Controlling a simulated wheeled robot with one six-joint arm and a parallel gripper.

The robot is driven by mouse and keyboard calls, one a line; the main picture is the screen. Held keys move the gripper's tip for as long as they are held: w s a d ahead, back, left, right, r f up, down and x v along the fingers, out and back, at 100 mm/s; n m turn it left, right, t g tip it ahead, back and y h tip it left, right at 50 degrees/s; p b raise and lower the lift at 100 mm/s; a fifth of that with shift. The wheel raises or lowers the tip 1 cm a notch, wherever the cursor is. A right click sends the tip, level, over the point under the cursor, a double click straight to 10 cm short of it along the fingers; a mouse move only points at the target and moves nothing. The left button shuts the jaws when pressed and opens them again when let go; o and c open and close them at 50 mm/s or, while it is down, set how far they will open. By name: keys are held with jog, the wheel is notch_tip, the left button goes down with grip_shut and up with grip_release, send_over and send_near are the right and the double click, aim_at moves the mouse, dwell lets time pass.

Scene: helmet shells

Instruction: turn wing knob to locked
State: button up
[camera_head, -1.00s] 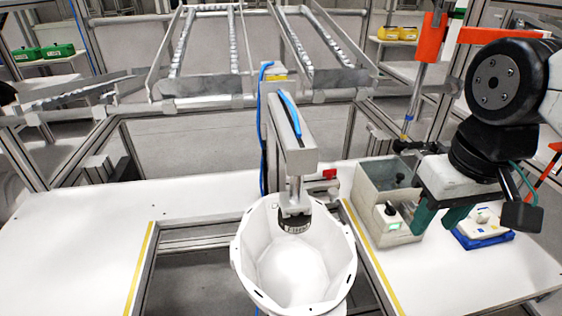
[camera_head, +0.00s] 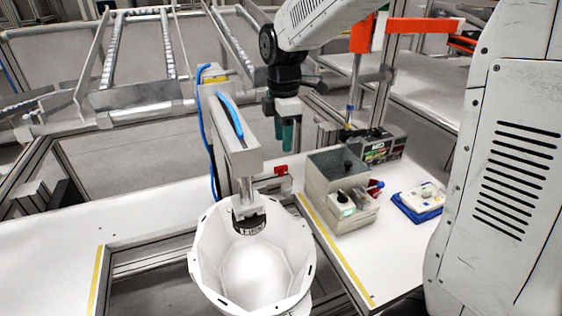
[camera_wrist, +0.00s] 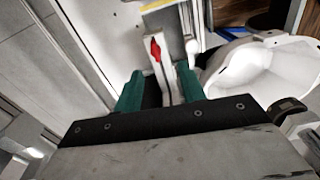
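A red wing knob (camera_head: 281,170) sits on a pale mount just right of the press-like stand, behind the white helmet shell (camera_head: 208,262). In the wrist view the red knob (camera_wrist: 155,49) lies ahead of the fingertips, roughly in line with the gap between them. Its lock position cannot be read. My gripper (camera_head: 285,146) points down, above and behind the knob in the head view. In the wrist view its two green fingers (camera_wrist: 157,84) stand apart with nothing clamped between them. The fingers are not touching the knob.
The stand (camera_head: 238,160) with a blue hose rises left of the knob. To the right are a grey control box (camera_head: 350,212), a dark device (camera_head: 380,148) and a white device on a blue base (camera_head: 422,197). The white table is clear at far left.

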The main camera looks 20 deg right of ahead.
aim_at(281, 166)
jog(key=shift+w+a+f+n, duration=0.1)
jog(key=shift+w+f+n, duration=0.2)
jog(key=shift+w+f, duration=0.25)
notch_tip(281, 166, down, 7)
jog(key=shift+s+f, duration=0.1)
jog(key=shift+f, duration=0.05)
grip_shut()
